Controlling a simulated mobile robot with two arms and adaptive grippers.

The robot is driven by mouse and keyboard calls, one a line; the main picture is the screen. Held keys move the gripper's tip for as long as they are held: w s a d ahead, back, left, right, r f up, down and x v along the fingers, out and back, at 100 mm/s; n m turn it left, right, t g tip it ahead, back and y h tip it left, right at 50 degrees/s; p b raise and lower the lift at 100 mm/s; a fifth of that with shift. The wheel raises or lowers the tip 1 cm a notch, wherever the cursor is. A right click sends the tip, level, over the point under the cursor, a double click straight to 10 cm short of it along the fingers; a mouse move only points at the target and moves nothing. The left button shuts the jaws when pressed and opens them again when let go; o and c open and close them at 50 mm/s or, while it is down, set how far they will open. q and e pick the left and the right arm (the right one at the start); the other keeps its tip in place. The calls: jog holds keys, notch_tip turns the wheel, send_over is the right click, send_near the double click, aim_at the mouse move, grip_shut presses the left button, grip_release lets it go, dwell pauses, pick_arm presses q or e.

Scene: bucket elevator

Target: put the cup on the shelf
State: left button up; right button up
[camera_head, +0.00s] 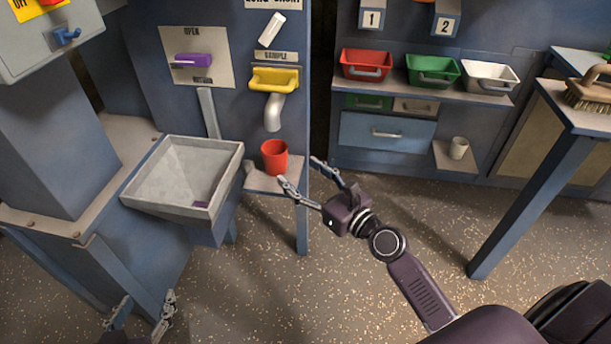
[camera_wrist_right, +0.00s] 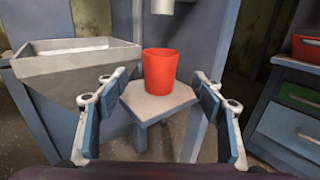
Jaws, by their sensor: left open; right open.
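A red cup (camera_head: 274,157) stands upright on a small grey shelf (camera_head: 262,183) under the sample spout (camera_head: 274,113) in the head view. In the right wrist view the red cup (camera_wrist_right: 160,75) stands on the same shelf (camera_wrist_right: 158,103), ahead and between my fingers. My right gripper (camera_head: 302,178) is open and empty, just to the right of the cup and apart from it. A small pale cup (camera_head: 458,148) stands on a low ledge (camera_head: 440,160) at the right. My left gripper (camera_head: 143,312) is open and empty at the bottom left, away from both cups.
A grey hopper (camera_head: 205,212) stands left of the red cup. Red (camera_head: 366,65), green (camera_head: 433,71) and white (camera_head: 490,76) bins sit on a rack shelf at the back right. A table (camera_head: 580,112) with a brush (camera_head: 592,92) stands at the right. The speckled floor between is clear.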

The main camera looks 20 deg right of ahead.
jog(key=s+a+f+n+g+y, duration=0.15)
jog(key=s+a+n, duration=0.35)
jog(key=n, duration=0.5)
jog(key=s+a+f+n+g, duration=0.2)
jog(key=s+a+n, duration=0.25)
jog(key=n, duration=0.45)
jog(key=s+d+f+n+g+h, duration=0.1)
jog(key=s+n+h, duration=0.3)
jog(key=n, duration=1.2)
jog(key=shift+s+d+g, duration=0.35)
jog(key=shift+s, duration=0.6)
jog(key=shift+f, duration=0.2)
